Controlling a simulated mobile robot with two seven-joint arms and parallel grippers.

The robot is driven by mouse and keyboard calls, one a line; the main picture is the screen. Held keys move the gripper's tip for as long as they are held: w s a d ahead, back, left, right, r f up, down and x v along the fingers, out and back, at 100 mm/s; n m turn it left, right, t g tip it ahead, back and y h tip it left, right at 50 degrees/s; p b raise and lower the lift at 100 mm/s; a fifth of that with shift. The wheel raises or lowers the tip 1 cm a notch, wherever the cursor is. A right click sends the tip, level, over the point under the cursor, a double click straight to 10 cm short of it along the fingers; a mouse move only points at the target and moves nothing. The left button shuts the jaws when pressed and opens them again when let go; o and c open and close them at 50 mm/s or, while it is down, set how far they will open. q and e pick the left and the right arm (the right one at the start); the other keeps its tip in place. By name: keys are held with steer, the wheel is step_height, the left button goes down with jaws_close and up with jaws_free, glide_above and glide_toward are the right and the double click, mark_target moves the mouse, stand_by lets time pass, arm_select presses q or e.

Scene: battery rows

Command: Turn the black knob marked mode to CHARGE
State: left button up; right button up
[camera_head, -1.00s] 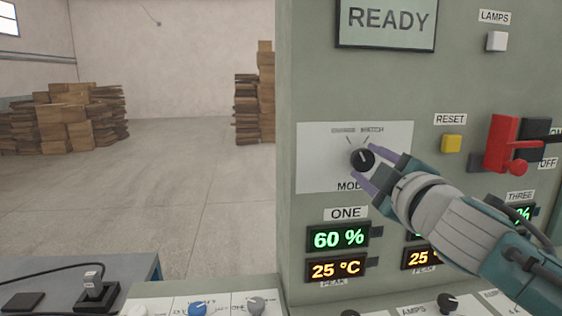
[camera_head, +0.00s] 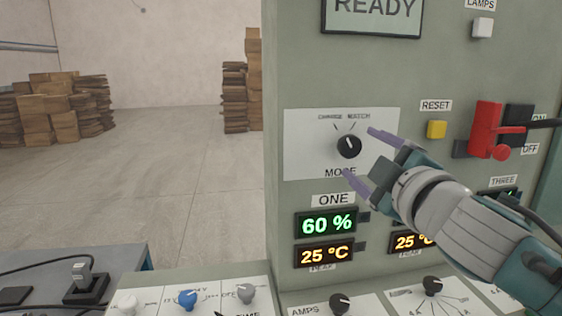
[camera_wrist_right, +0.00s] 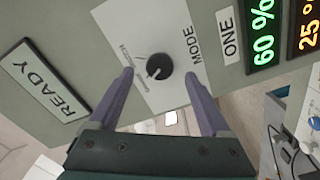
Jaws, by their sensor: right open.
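The black mode knob (camera_head: 349,146) sits on a white plate (camera_head: 302,150) on the grey-green cabinet, above the label MODE. Its pale pointer mark slants up and left, roughly toward the left label, which reads CHARGE (camera_head: 329,116). A second label (camera_head: 359,116) is on the right and hard to read. The knob also shows in the right wrist view (camera_wrist_right: 158,66), between and beyond the fingertips. My right gripper (camera_head: 358,151) is open and empty, its purple fingers either side of the knob and apart from it. My left gripper is out of view.
A red lever (camera_head: 487,128) and a yellow RESET button (camera_head: 436,129) are to the right. Lit displays (camera_head: 327,223) are below the plate. A sloped desk with small knobs (camera_head: 188,299) stands at the bottom. Open floor and stacked boxes (camera_head: 65,108) are at the left.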

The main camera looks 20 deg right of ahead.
steer(key=v, duration=0.6)
steer(key=shift+s+b, duration=0.3)
steer(key=shift+a+f, duration=0.1)
